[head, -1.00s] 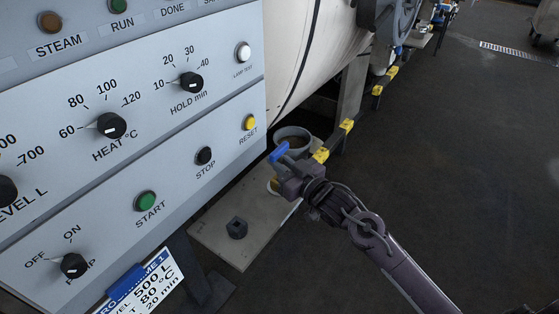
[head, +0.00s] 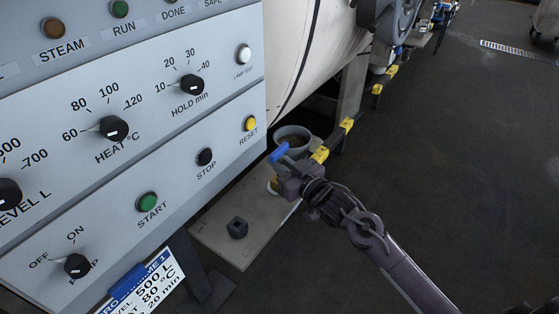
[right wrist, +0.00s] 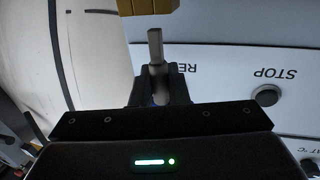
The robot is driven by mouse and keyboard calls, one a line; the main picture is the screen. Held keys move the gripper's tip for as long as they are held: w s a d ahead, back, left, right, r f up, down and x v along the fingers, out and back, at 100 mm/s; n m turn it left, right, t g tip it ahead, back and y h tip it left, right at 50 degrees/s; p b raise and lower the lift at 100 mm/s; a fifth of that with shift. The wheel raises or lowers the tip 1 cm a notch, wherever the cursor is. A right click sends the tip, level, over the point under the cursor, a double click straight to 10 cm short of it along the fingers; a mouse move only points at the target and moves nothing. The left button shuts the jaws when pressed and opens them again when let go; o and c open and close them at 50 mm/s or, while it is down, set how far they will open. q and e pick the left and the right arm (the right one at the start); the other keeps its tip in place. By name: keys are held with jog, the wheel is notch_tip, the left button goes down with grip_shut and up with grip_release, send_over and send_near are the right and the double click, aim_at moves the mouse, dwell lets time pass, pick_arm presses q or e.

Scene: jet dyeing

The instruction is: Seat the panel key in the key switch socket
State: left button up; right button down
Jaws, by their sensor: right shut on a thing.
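My right gripper (head: 284,168) is shut on the panel key, held in the air to the right of the control panel (head: 222,130), beyond its lower right edge. The key's blue part (head: 278,152) sticks out at the fingertips in the head view. In the right wrist view, a grey shaft (right wrist: 155,48) stands up between the dark fingers (right wrist: 158,90); the fingers hide its lower part. I cannot make out the key switch socket in either view. My left gripper is not in view.
The panel carries knobs and START (head: 148,202), STOP (head: 205,157) and RESET (head: 250,123) buttons. A dark block (head: 237,228) sits on the grey shelf (head: 215,240) below. A cup-like container (head: 293,137) stands behind the gripper. The floor at right is open.

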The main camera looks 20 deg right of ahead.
jog(key=shift+f+b, duration=0.85)
jog(key=shift+f, duration=0.95)
jog(key=c, duration=1.3)
grip_release()
jog(key=shift+s, duration=0.15)
jog(key=v, duration=0.7)
jog(key=shift+s+d, duration=0.15)
jog(key=shift+s, duration=0.1)
